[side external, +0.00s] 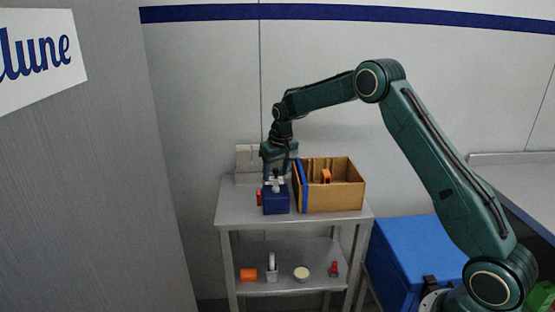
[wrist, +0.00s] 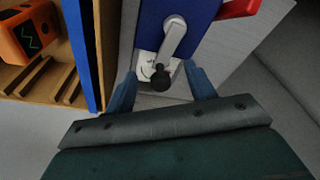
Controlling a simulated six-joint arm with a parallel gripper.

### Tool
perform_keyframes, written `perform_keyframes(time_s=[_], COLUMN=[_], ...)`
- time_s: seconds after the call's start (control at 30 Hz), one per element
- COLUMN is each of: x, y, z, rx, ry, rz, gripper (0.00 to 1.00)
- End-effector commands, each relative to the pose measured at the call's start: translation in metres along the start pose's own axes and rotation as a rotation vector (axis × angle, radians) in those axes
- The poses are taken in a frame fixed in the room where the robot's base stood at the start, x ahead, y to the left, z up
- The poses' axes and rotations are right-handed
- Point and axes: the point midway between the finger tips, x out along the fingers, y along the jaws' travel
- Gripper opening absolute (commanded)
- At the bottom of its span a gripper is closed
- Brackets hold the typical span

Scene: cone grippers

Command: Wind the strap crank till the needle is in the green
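A blue winder box (side external: 276,201) stands on the upper shelf, left of the cardboard box. In the wrist view its pale crank arm (wrist: 174,38) points toward my gripper and ends in a black knob (wrist: 160,80). A white dial face (wrist: 147,66) with dark marks lies partly behind the crank and knob; I cannot make out the needle or a green zone. A blue strap (wrist: 80,45) runs along the cardboard box's near edge. My gripper (wrist: 159,70) points down over the winder. Its two blue fingers stand apart on either side of the knob, with gaps showing.
A red part (wrist: 240,8) sticks out of the winder's other side. Several small items lie on the lower shelf (side external: 285,286). A blue chest (side external: 415,255) stands right of the shelves.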

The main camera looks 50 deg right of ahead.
Motion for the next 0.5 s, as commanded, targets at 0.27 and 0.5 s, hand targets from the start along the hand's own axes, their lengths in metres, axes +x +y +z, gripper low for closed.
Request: perform_keyframes(time_s=[0.27, 0.5], x=[-0.0009, -0.0012], y=[-0.0006, -0.0007], z=[-0.0007, -0.0009], rx=[-0.001, -0.001], ry=[0.002, 0.003], rz=[-0.001, -0.001], gripper=[0.55, 0.55])
